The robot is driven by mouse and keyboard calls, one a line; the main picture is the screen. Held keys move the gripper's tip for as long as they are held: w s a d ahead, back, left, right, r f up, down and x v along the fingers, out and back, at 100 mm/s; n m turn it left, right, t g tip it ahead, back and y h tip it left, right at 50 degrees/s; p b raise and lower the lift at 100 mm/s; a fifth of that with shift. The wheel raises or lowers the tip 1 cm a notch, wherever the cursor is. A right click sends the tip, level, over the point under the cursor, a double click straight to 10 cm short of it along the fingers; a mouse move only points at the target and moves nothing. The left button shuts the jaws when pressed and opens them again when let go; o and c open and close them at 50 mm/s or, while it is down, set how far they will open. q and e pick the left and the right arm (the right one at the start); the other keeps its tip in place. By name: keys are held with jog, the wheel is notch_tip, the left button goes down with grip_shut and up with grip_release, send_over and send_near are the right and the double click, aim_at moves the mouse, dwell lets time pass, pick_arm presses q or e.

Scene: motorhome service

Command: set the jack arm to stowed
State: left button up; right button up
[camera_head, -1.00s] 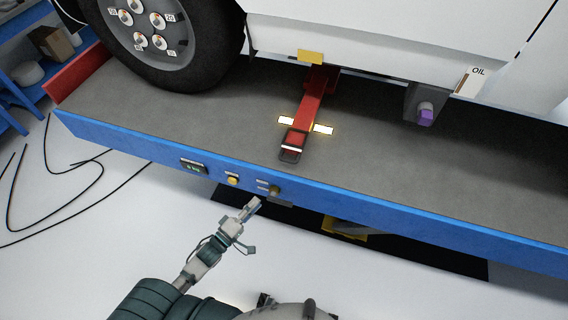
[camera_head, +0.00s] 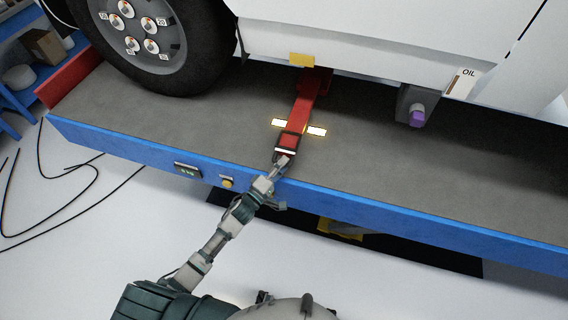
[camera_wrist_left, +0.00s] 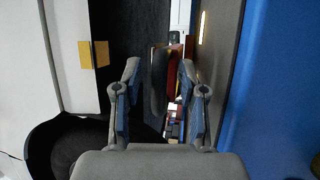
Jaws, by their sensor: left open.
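The red jack arm (camera_head: 304,110) lies over the grey platform deck, reaching from under the white vehicle toward the blue front edge. Its near end has a black-framed handle with a pale stripe. My left gripper (camera_head: 281,168) is at this handle end and hides part of it. In the left wrist view, the open left gripper (camera_wrist_left: 158,80) has its fingers on either side of the dark handle (camera_wrist_left: 159,92), with red parts behind. I cannot tell whether the fingers touch it. My right gripper is not in view.
Lit pale markers (camera_head: 316,131) flank the jack arm on the deck. A wheel (camera_head: 150,40) stands at left, and a purple-capped fitting (camera_head: 417,117) at right.

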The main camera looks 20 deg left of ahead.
pick_arm(q)
jog(key=shift+w, duration=0.25)
jog(key=shift+a, duration=0.75)
jog(key=shift+c, duration=1.1)
jog(key=c, duration=0.4)
jog(key=shift+d, duration=0.25)
grip_shut()
jog(key=shift+d, duration=0.2)
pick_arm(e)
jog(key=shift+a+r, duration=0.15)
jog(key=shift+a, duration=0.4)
